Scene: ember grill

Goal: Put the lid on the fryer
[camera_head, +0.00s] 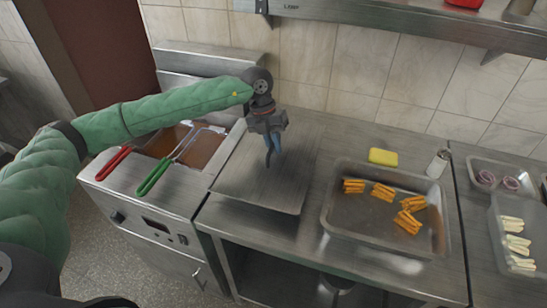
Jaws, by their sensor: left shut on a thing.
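The fryer (152,223) stands at the left, a steel unit with brown oil in its open top. A red-handled basket (114,163) and a green-handled basket (154,177) sit in it. The lid (290,185) is a flat grey metal plate to the right of the oil, at the counter beside the fryer. I cannot tell whether it rests there or hangs just above. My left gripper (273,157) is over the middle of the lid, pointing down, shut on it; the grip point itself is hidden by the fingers. My right gripper is not in view.
A steel tray (340,238) with several orange fry bundles stands right of the lid. A yellow sponge (383,157) and a shaker (437,164) are behind it. More food trays are at the far right. A steel shelf (400,27) overhangs the back wall.

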